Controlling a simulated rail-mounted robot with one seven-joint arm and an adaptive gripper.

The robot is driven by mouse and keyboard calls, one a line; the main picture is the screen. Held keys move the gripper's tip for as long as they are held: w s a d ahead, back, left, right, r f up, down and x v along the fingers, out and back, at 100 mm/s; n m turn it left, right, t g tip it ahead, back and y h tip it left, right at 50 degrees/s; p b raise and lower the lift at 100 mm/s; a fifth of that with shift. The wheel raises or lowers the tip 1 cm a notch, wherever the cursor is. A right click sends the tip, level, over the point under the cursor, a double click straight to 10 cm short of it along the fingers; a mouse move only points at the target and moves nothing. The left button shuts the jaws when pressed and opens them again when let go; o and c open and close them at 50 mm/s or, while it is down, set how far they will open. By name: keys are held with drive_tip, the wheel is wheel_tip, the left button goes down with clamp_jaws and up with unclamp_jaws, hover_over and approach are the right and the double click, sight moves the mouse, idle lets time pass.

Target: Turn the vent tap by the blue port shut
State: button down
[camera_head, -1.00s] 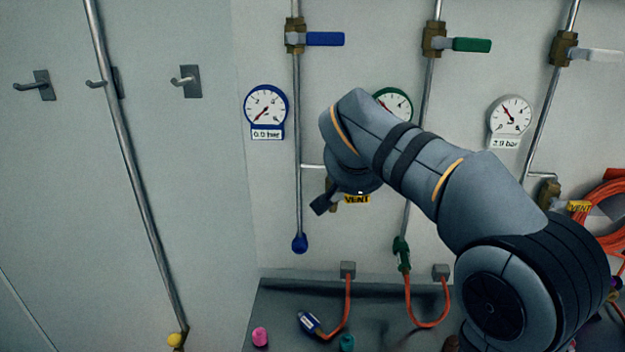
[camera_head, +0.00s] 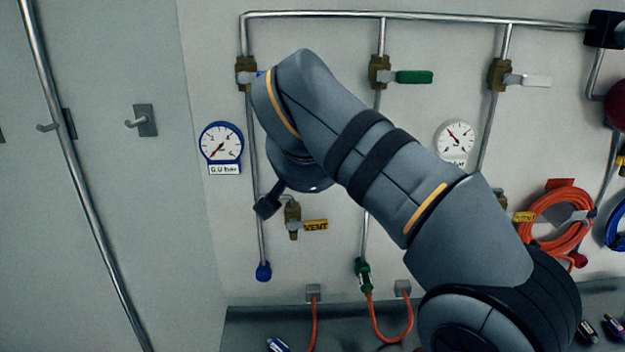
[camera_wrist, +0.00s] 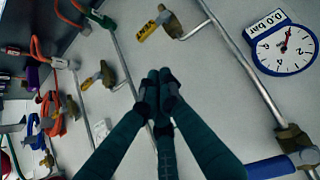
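The vent tap (camera_head: 292,217) by the blue port is a small brass valve with a yellow VENT tag (camera_head: 315,226), right of the pipe that ends in the blue port (camera_head: 263,271). The tap also shows at the top of the wrist view (camera_wrist: 170,24). How far its lever is turned is too small to tell. My gripper (camera_head: 267,205) is just left of the tap in the head view, partly hidden behind my wrist. In the wrist view my gripper (camera_wrist: 159,88) has its fingertips together with nothing between them, apart from the tap.
The blue gauge (camera_head: 221,146) reads near zero. A blue-handled valve (camera_head: 246,73) is above, partly behind my arm. The green-handled valve (camera_head: 380,72), green plug (camera_head: 363,276) and orange hoses (camera_head: 390,335) are to the right. The wall at left is open.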

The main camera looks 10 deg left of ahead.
drive_tip(key=r+p, duration=0.2)
drive_tip(key=p, duration=0.1)
hover_over(308, 225)
drive_tip(key=d, duration=0.1)
wheel_tip(308, 225, down, 11)
drive_tip(key=shift+f+p, duration=0.45)
drive_tip(key=shift+f, duration=0.2)
